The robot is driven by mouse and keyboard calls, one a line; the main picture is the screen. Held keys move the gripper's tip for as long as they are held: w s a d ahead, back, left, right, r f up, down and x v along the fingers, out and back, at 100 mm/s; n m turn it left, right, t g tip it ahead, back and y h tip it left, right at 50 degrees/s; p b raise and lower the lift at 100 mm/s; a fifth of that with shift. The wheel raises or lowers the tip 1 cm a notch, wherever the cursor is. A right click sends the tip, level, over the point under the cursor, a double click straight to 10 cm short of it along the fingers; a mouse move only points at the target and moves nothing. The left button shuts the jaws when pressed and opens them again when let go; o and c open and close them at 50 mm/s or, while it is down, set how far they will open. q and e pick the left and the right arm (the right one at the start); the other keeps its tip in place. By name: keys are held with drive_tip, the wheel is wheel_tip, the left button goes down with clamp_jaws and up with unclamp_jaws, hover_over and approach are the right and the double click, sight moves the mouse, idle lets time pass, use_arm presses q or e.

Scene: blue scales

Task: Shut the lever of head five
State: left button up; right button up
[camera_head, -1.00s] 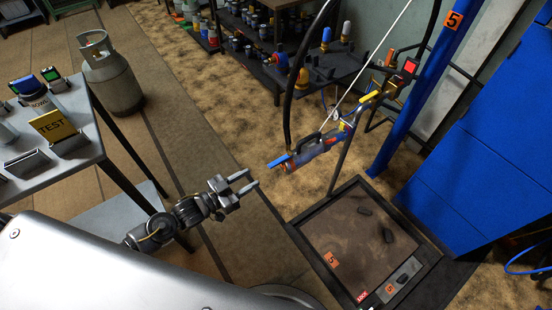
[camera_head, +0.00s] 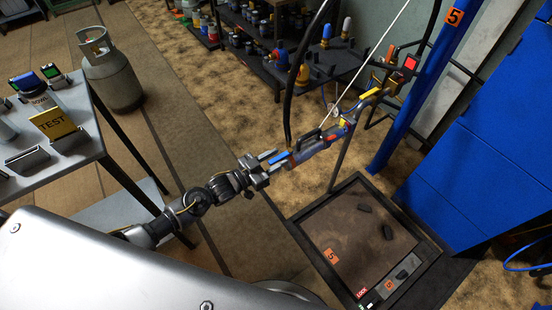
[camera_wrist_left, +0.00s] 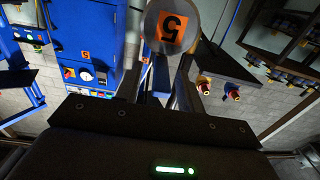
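Filling head five (camera_head: 322,143), a grey body with red and blue parts and a black handle, hangs tilted above the scale. Its blue lever-like bar (camera_head: 281,157) points toward my left gripper (camera_head: 273,161). The gripper's two fingers are apart, with the bar's end at or between their tips; I cannot tell whether they touch. In the left wrist view, a round grey end with an orange "5" label (camera_wrist_left: 172,30) is in front of the open fingers (camera_wrist_left: 160,80) and hides part of what lies beyond. My right gripper is not in view.
The scale platform (camera_head: 345,225) marked 5 stands below the head, beside a blue post (camera_head: 415,95) and blue cabinet (camera_head: 500,150). A grey gas cylinder (camera_head: 108,72) stands behind the side table (camera_head: 85,150). A black hose (camera_head: 297,60) hangs to the head.

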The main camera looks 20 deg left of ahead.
use_arm(q)
drive_tip(key=shift+w+d, duration=0.1)
drive_tip(key=shift+w, duration=0.05)
clamp_jaws()
idle(0.4)
